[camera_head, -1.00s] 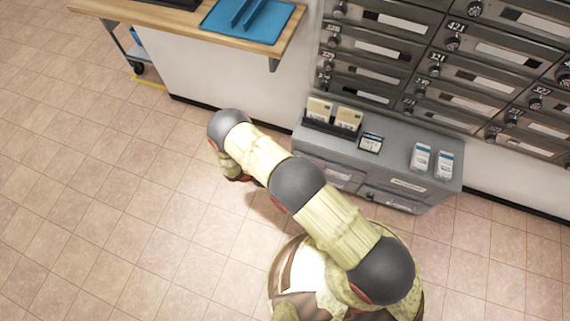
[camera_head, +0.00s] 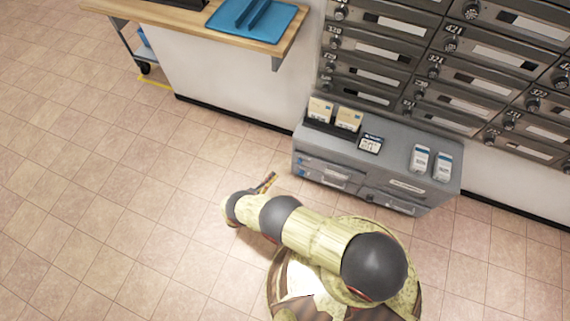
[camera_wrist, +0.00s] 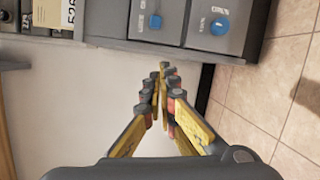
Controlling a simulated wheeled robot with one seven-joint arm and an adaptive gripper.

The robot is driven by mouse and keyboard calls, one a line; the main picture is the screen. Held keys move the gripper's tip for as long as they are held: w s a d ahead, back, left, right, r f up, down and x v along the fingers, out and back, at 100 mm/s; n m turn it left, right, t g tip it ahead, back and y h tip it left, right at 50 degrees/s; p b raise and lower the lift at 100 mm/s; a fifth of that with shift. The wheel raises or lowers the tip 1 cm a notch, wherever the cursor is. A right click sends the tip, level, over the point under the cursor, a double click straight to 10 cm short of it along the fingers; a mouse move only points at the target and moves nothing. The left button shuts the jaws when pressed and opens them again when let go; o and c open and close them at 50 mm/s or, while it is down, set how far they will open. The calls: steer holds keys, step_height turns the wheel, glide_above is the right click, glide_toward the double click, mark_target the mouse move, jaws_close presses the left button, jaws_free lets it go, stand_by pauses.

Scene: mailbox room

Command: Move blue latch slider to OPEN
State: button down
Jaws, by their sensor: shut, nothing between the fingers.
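Two small blue parts show on the grey cabinet (camera_head: 385,150) front. In the wrist view, one blue round part (camera_wrist: 155,21) and another blue round part (camera_wrist: 220,25) sit on separate grey panels with small printed labels. I cannot tell which is the latch slider, and the lettering is too small to read. In the head view they are tiny blue spots at the cabinet's left end. My gripper (camera_wrist: 163,75) is shut and empty, its fingertips apart from both blue parts. In the head view my gripper (camera_head: 266,183) is left of the cabinet, above the floor.
Card holders (camera_head: 335,116), a small dark sign (camera_head: 370,143) and two white devices (camera_head: 431,162) stand on the cabinet top. Mailboxes (camera_head: 440,60) fill the wall behind. A wooden counter (camera_head: 150,14) with a blue tray (camera_head: 258,20) is upper left. The floor at left is clear.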

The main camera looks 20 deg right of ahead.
mark_target(300, 161)
steer(key=shift+w+a+r+m+t, duration=0.15)
steer(key=shift+w+r+m+t, duration=0.05)
steer(key=shift+r+m, duration=0.25)
steer(key=shift+w+a+r+m+t, duration=0.1)
steer(key=shift+w+r+m+t, duration=0.1)
steer(key=shift+r+m, duration=0.25)
steer(key=shift+f, duration=0.1)
steer(key=w+d, duration=0.1)
steer(key=d, duration=0.2)
steer(key=w+d+b, duration=0.1)
steer(key=w+d, duration=0.1)
steer(key=d, duration=0.1)
steer(key=w+d+b, duration=0.1)
steer(key=d, duration=0.3)
steer(key=shift+w, duration=0.35)
steer(key=shift+s+d, duration=0.35)
steer(key=shift+d, duration=0.1)
